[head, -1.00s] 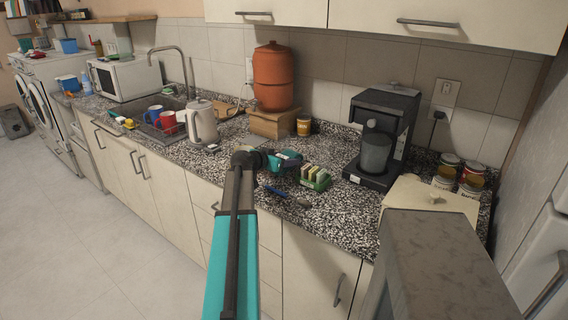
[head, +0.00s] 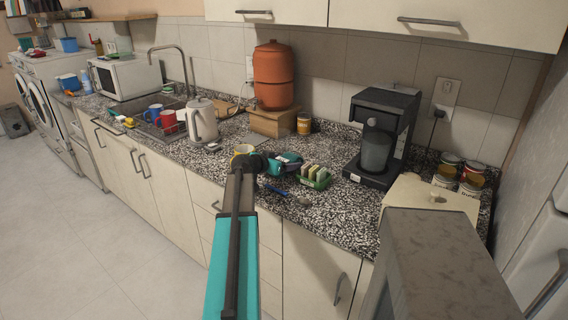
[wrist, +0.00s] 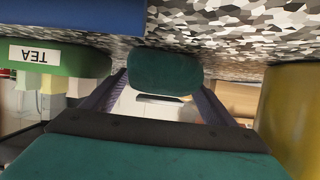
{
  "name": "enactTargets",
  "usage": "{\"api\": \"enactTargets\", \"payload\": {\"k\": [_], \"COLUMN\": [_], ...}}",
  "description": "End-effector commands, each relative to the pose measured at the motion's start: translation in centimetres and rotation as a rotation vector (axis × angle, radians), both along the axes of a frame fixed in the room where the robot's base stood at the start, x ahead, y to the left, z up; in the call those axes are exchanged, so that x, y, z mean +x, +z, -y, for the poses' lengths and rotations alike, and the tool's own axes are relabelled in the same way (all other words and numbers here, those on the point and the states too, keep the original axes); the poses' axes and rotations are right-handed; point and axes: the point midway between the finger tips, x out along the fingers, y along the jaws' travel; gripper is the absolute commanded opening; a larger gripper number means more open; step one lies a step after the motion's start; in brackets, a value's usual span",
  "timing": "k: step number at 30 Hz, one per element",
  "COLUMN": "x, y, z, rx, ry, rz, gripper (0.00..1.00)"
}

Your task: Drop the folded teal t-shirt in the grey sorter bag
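My gripper (head: 293,161) is low over the counter, left of the tea box, in the head view. In the wrist view, a dark teal rounded bundle sits between the finger ends (wrist: 165,95) and fills the gap. It looks like the folded teal t-shirt (wrist: 165,73), held by the fingers. In the head view I cannot separate the shirt from my teal gripper. No grey sorter bag can be made out in either view.
The green tea box (head: 315,177) is close beside my gripper, and a yellow mug (head: 243,150) is on its other side. A blue-handled tool (head: 276,190) lies in front. The coffee machine (head: 382,135) and kettle (head: 202,120) stand on the counter. The floor (head: 90,240) at left is clear.

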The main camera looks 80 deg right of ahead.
Motion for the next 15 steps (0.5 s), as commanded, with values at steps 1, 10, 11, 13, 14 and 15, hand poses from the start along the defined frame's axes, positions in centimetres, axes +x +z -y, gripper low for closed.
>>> {"api": "enactTargets", "payload": {"k": [1, 10, 11, 13, 14, 15], "x": [0.0, 0.0, 0.1, 0.4, 0.5, 0.7], "y": [0.0, 0.4, 0.4, 0.4, 0.5, 0.7], "z": [0.0, 0.0, -0.1, -0.7, -0.9, -1.3], "rx": [0.0, 0.0, 0.0, -0.001, -0.001, -0.001], "ry": [0.0, 0.0, 0.001, 0.002, 0.002, 0.002], "rz": [0.0, 0.0, 0.0, 0.0, 0.0, 0.0], "gripper": [0.8, 0.8, 0.8, 0.8, 0.8, 0.8]}}
